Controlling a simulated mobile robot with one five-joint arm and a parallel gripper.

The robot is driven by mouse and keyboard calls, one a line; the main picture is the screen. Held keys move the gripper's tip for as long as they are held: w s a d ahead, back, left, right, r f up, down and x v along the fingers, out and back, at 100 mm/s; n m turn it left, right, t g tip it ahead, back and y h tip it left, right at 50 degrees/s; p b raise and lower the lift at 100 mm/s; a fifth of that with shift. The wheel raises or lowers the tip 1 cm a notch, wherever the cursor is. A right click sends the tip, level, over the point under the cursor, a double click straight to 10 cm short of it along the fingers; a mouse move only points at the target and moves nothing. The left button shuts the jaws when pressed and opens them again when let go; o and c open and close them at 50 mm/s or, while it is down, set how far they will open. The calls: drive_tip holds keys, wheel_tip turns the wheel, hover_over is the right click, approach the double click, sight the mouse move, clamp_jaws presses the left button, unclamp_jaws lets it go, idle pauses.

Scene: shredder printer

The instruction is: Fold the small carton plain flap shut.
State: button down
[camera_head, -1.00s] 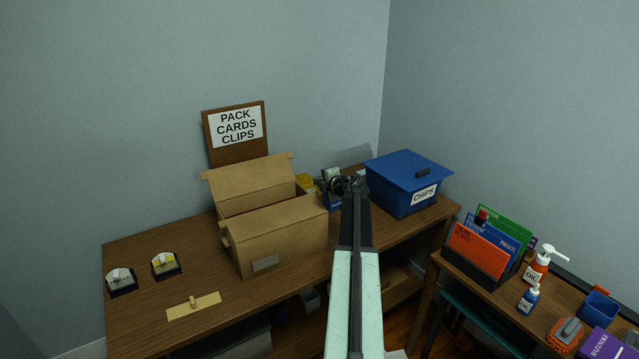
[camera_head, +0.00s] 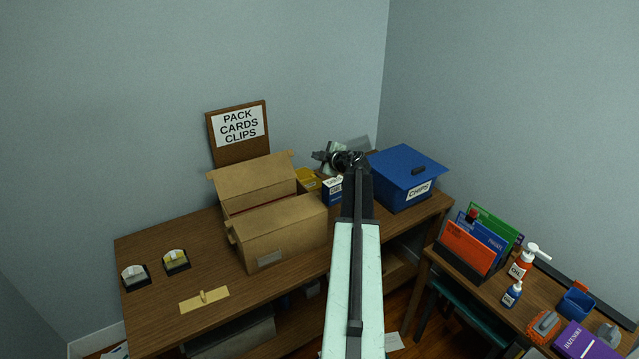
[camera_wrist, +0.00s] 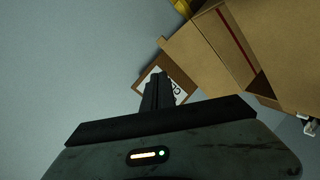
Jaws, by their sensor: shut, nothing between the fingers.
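The brown cardboard carton (camera_head: 285,238) stands on the wooden desk, its top open between two long flaps. The far flap (camera_head: 252,180) stands up, leaning back toward the wall. I cannot tell exactly how the near flap lies at the front. The carton also shows at the upper right of the wrist view (camera_wrist: 290,60), with a red stripe inside. My gripper (camera_head: 328,158) is shut and empty, raised to the right of the carton and apart from it. Its fingers (camera_wrist: 158,88) show together in the wrist view, in front of the wall and sign. No flap marked plain can be read.
A blue lidded CHIPS bin (camera_head: 408,180) stands right of my arm. A small blue box (camera_head: 332,191) and a yellow item (camera_head: 308,180) sit behind the carton. The PACK CARDS CLIPS sign (camera_head: 238,130) stands behind it. The desk's left front is mostly clear around a tan plate (camera_head: 204,299).

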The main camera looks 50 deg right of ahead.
drive_tip(key=s+a+f+m+t+h+b, duration=0.1)
drive_tip(key=s+a+f+m+b, duration=0.2)
drive_tip(key=s+f+m+b, duration=0.95)
drive_tip(key=f+b+x, duration=0.1)
drive_tip(key=b+x, duration=0.6)
drive_tip(key=x, duration=0.5)
drive_tip(key=shift+w+a+f+n, duration=0.25)
drive_tip(key=shift+w+f+n, duration=0.05)
drive_tip(key=shift+n, duration=0.05)
